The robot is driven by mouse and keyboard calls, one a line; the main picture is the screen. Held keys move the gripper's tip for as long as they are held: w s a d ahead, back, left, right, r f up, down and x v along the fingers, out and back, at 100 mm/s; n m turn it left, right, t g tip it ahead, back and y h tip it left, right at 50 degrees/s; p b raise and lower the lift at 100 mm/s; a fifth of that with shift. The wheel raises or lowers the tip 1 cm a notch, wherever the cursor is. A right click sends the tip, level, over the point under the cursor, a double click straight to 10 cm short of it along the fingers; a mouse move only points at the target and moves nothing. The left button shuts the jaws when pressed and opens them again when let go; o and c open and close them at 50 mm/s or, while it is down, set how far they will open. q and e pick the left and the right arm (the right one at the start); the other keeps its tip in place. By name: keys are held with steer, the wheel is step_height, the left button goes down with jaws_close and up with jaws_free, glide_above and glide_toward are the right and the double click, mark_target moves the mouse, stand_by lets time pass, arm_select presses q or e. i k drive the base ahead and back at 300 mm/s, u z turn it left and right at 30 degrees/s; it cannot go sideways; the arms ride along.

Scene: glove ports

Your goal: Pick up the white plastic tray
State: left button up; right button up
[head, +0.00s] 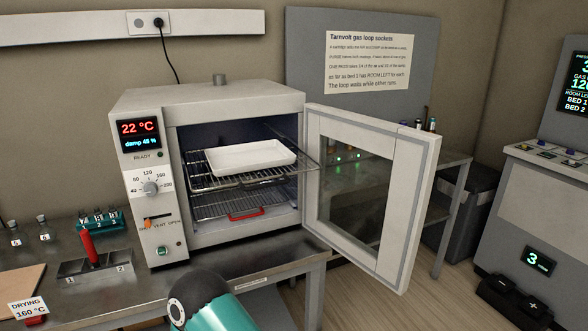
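The white plastic tray (251,157) is shallow and rectangular, and looks empty. It sits on the upper wire rack (215,183) of the drying oven (160,110), near the front of the opening. The rack is pulled partly out of the chamber. The oven door (362,190) stands wide open to the right. Neither of my grippers shows in the head view. A teal and black arm part of mine comes in at the bottom middle, below and in front of the oven, apart from the tray.
A lower rack with a red handle (246,214) is in the oven. On the bench (270,262) stand a red-handled lever (88,246), a teal vial rack (100,220) and small bottles (43,229) at left. The open door blocks the right side; floor shows beyond it.

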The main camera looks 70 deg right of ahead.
mark_target(223, 160)
steer(key=k, duration=1.2)
steer(key=z, duration=0.9)
steer(key=i, duration=0.9)
steer(key=z, duration=0.15)
